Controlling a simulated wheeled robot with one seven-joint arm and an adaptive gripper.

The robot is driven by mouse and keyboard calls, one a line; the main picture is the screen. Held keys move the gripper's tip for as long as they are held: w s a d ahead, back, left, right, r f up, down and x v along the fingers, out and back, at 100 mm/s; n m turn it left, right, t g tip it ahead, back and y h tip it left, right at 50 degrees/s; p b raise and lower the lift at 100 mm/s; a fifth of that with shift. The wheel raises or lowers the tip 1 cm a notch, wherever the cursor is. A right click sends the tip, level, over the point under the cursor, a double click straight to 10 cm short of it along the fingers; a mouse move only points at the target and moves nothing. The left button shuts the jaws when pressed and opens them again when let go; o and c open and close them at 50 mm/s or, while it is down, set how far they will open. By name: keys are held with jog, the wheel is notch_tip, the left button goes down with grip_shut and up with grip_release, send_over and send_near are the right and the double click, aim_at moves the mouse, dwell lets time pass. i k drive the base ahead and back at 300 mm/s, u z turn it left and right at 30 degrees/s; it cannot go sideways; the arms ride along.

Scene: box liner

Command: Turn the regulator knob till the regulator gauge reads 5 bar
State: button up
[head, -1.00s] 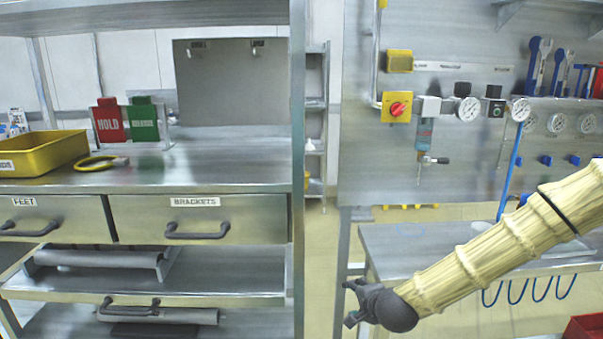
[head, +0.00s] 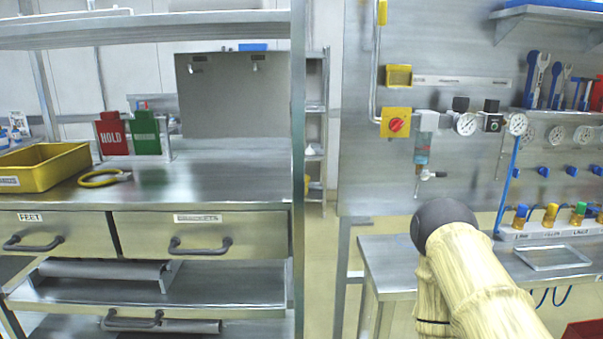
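The regulator with its black knob (head: 460,104) is on the grey wall panel at the upper right in the head view. A round white gauge (head: 466,124) sits just below the knob; its needle is too small to read. A second gauge (head: 517,124) is to the right, beyond a black block with a green face (head: 492,117). My arm rises from the lower right and ends in view at a dark round joint, below the regulator and apart from it. My gripper's fingers do not show; they are hidden or out of view.
A yellow box with a red rotary switch (head: 396,123) and a filter bowl (head: 423,146) are left of the regulator. A blue hose (head: 508,180) hangs on the right. A metal bench (head: 393,262) lies below the panel. A shelf unit with drawers (head: 205,232) stands at left.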

aim_at(459, 103)
jog(key=k, duration=0.55)
jog(key=z, duration=0.05)
jog(key=i, duration=1)
jog(key=z, duration=0.9)
